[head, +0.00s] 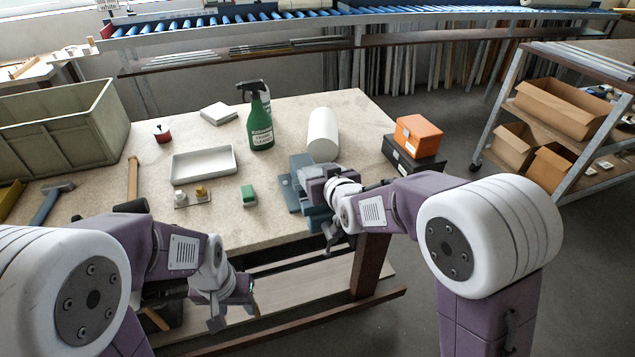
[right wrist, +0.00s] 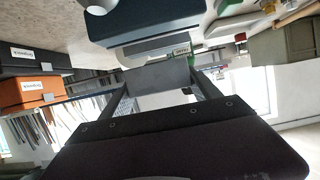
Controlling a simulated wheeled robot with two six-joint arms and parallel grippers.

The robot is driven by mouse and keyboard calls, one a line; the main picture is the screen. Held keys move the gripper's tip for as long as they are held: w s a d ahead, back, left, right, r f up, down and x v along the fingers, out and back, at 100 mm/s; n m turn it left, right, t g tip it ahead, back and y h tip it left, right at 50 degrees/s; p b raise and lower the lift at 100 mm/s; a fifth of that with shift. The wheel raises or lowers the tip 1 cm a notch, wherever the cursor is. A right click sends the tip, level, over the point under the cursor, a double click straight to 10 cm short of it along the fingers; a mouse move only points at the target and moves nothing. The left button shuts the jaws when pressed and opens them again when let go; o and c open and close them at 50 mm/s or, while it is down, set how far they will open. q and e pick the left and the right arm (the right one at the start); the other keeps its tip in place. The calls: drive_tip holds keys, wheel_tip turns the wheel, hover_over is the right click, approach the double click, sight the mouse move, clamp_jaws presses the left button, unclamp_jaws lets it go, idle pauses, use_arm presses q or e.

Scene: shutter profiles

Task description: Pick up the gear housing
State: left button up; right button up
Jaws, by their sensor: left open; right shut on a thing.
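The gear housing (head: 298,163), a blue-grey block with a flat plate, is at the front right edge of the workbench. My right gripper (head: 322,190) is shut on it and partly hides it. In the right wrist view the grey housing (right wrist: 160,75) sits between the two fingers, with a darker blue-grey part (right wrist: 145,25) beyond. I cannot tell whether it still touches the bench. My left gripper (head: 232,305) is open and empty, in front of the bench edge and apart from the housing.
The workbench holds a white tray (head: 203,165), green spray bottle (head: 260,125), white roll (head: 323,133), green block (head: 249,196) and hammer (head: 47,205). An orange box (head: 418,137) stands on a black box (head: 414,160) at right. A grey-green crate (head: 60,130) is at left.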

drive_tip(key=s+d+r, duration=0.1)
drive_tip(key=d, duration=0.1)
drive_tip(key=s+d+r, duration=0.1)
drive_tip(key=d, duration=0.1)
drive_tip(key=s+d+r, duration=0.1)
drive_tip(key=d+r, duration=0.1)
drive_tip(key=shift+s, duration=0.35)
drive_tip(key=s+d+r+p, duration=0.2)
drive_tip(key=d, duration=0.1)
drive_tip(key=shift+s+d+r, duration=0.15)
drive_tip(key=shift+s+d, duration=0.05)
